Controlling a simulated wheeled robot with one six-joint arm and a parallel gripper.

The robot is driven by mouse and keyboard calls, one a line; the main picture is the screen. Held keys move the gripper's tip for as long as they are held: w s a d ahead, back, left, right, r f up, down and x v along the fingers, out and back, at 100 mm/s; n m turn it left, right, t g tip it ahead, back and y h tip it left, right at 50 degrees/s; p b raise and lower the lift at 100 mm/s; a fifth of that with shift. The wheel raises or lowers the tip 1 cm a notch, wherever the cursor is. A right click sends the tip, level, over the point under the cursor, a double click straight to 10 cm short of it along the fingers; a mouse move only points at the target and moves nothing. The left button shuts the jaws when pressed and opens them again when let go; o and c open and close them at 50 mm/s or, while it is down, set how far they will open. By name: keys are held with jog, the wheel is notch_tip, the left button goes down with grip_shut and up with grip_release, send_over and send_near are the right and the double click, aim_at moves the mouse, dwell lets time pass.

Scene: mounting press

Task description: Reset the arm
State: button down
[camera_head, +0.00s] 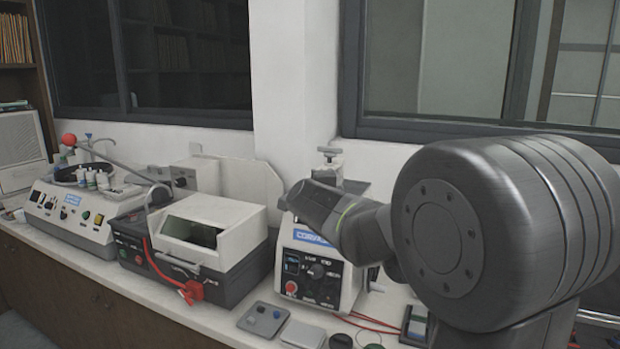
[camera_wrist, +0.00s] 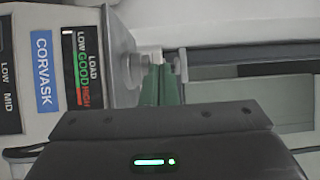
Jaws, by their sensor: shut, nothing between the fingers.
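My gripper (camera_wrist: 160,72) shows in the wrist view as two narrow green fingers, side by side and shut, with nothing between them. They point at a grey metal part at the top of the white mounting press (camera_wrist: 75,15). The press's blue CORVASK label and LOAD scale appear sideways at the left of that view. In the head view the press (camera_head: 312,264) stands on the bench, partly hidden behind my arm. My arm fills the right side there, and the fingers cannot be made out.
A white-and-black machine (camera_head: 205,225) with red hoses stands left of the press. A control unit (camera_head: 72,212) with bottles on top is farther left. A grey tray (camera_head: 263,318) lies at the bench's front. Wall and windows close off the back.

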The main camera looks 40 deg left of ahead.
jog(key=shift+s+a, duration=0.4)
jog(key=shift+s, duration=0.45)
